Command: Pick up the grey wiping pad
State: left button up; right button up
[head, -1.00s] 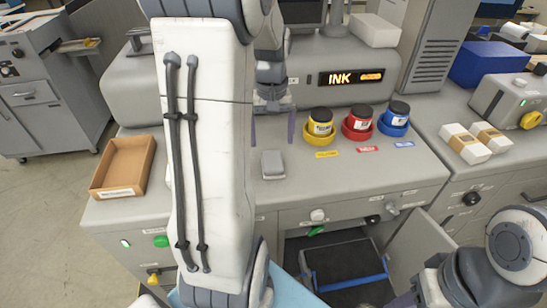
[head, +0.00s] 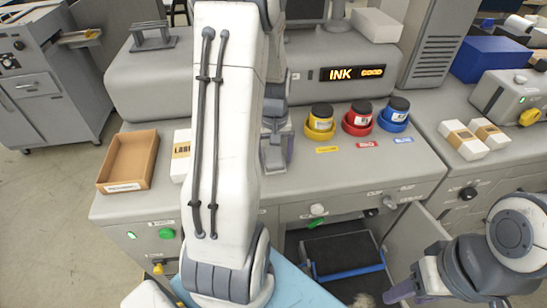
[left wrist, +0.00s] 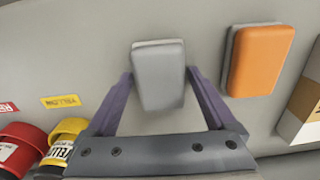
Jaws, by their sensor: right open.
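The grey wiping pad (left wrist: 158,80) lies on the grey counter. In the left wrist view it sits between the two purple fingers of my left gripper (left wrist: 160,85), one finger along each side. The fingers are apart, and I cannot tell whether they touch the pad. In the head view my left gripper (head: 276,158) reaches down over the pad's spot and hides most or all of it. My right gripper (head: 398,294) is at the lower right, away from the pad, open and only partly visible.
An orange pad (left wrist: 261,60) lies beside the grey one. Yellow (head: 320,122), red (head: 357,118) and blue (head: 394,114) ink jars stand to the right. A cardboard tray (head: 128,161) and a label box (head: 181,157) are left. An open cabinet (head: 342,254) is below.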

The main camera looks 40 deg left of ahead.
aim_at(278, 155)
pick_arm(q)
jog(key=c, duration=1)
jog(key=shift+r, duration=0.4)
jog(key=r, duration=0.1)
jog(key=r+b, duration=0.2)
jog(key=shift+w+d+r, duration=0.3)
jog(key=shift+d, duration=0.1)
jog(key=shift+w+d+r+b, duration=0.45)
jog(key=shift+w+d+r, duration=0.25)
jog(key=shift+d+r, duration=0.7)
jog(key=shift+w+d+r+b, duration=0.4)
jog(key=shift+w+d+r, duration=0.4)
jog(key=shift+d, duration=1.1)
jog(key=shift+w+d+r+b, duration=0.55)
jog(key=shift+d+r, duration=0.6)
jog(key=shift+d, duration=0.5)
